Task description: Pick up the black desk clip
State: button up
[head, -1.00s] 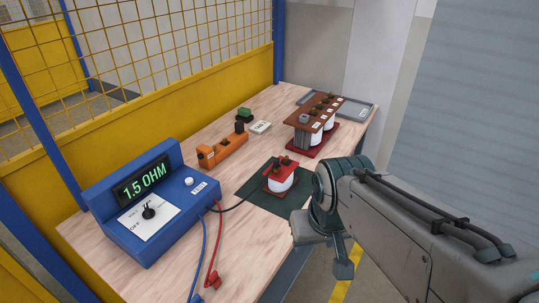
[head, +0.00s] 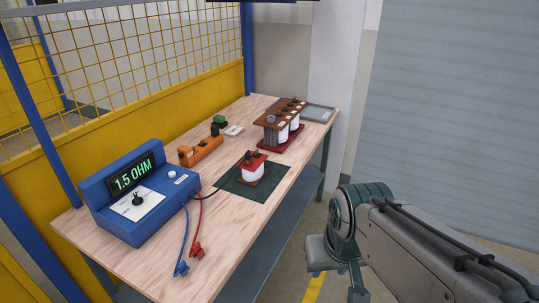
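A small black piece (head: 215,129), which looks like the black desk clip, stands on the wooden workbench (head: 135,265). It is just in front of a green block (head: 219,120) and beyond the orange holder (head: 202,150). It is small in the head view, so its shape is hard to make out. The end of my arm, with my gripper (head: 337,275), is at the lower right, off the bench's right side and well apart from the clip. Its fingers are not clear enough to tell open from shut.
A blue meter (head: 100,212) reading 1.5 OHM stands front left, with red and blue leads. A red-and-white core (head: 254,169) sits on a dark mat (head: 236,190). A brown-topped stack (head: 282,112) and grey tray (head: 318,113) are behind. A yellow mesh fence borders the left.

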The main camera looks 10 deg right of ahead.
aim_at(248, 154)
jog(key=z, duration=0.15)
jog(key=k, duration=0.3)
jog(key=z, duration=0.8)
jog(key=i, duration=1.35)
jog(key=u, duration=1.05)
jog(key=i, duration=0.85)
jog(key=u, duration=1.15)
jog(key=i, duration=0.2)
jog(key=u, duration=0.1)
